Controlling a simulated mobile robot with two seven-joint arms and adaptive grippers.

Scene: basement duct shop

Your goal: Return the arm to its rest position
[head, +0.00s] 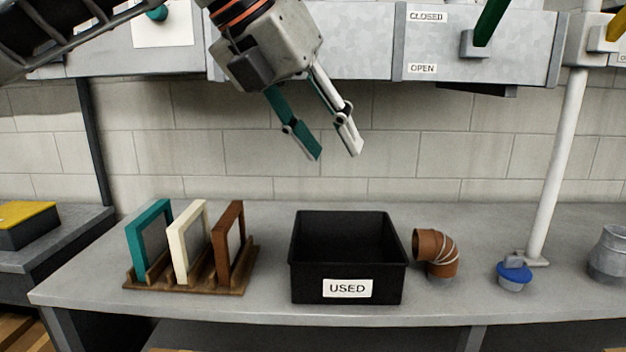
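My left gripper (335,150) hangs in the upper middle of the head view, its arm coming in from the upper left. Its two fingers point down and slightly right, with a clear gap and nothing between them. It is open, well above the bench and in front of the block wall, above the black bin (347,292) labelled USED. My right gripper is not in view.
On the bench (220,307), a wooden rack (180,290) holds a teal frame (133,246), a cream frame (180,256) and a brown frame (220,256). A copper-coloured elbow (438,262), blue-capped piece (513,278) and white post (560,160) stand right. A grey duct (360,52) runs behind the arm.

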